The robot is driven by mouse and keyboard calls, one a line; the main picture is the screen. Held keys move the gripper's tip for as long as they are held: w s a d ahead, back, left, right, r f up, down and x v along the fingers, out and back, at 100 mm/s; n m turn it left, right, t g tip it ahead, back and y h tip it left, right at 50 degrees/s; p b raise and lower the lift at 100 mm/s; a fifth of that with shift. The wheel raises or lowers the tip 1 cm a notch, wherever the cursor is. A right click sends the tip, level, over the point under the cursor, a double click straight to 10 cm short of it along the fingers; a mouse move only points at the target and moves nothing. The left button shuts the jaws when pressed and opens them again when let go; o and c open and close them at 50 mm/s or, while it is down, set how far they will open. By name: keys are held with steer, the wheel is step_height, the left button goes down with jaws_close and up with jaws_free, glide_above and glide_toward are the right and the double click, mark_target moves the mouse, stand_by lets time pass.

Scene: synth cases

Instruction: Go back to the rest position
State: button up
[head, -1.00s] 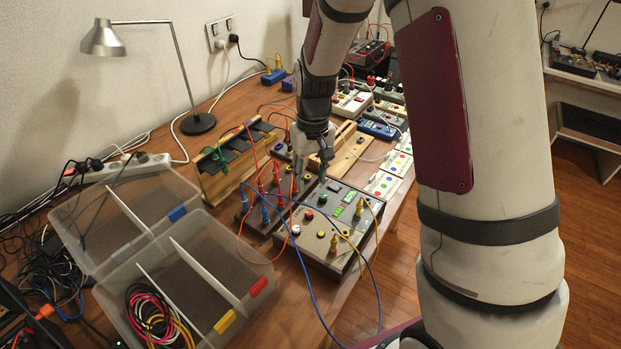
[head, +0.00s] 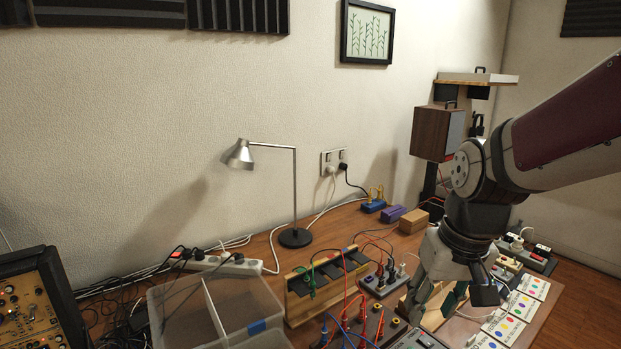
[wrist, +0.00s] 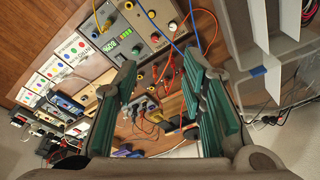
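My gripper (head: 432,305) is at the lower right of the head view, pointing down over the workbench. In the wrist view my gripper (wrist: 160,62) shows two green-padded fingers spread apart with nothing held between them. Beyond the fingers lies the grey instrument box (wrist: 130,28) with a green display, knobs and plugged leads. In the head view only part of that instrument box (head: 418,340) shows at the bottom edge.
A desk lamp (head: 295,237) stands behind the wooden rack (head: 318,303). A clear divided case (head: 215,318) lies at the lower left. Cards with coloured dots (head: 520,304) lie right of my gripper.

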steer(key=s+r+t, duration=0.1)
steer(key=s+r, duration=0.1)
steer(key=s, duration=0.5)
steer(key=s+r+t, duration=0.1)
steer(key=s+r, duration=0.2)
steer(key=s, duration=0.5)
steer(key=shift+d+r, duration=0.2)
steer(key=shift+r, duration=0.1)
steer(key=shift+w, duration=0.1)
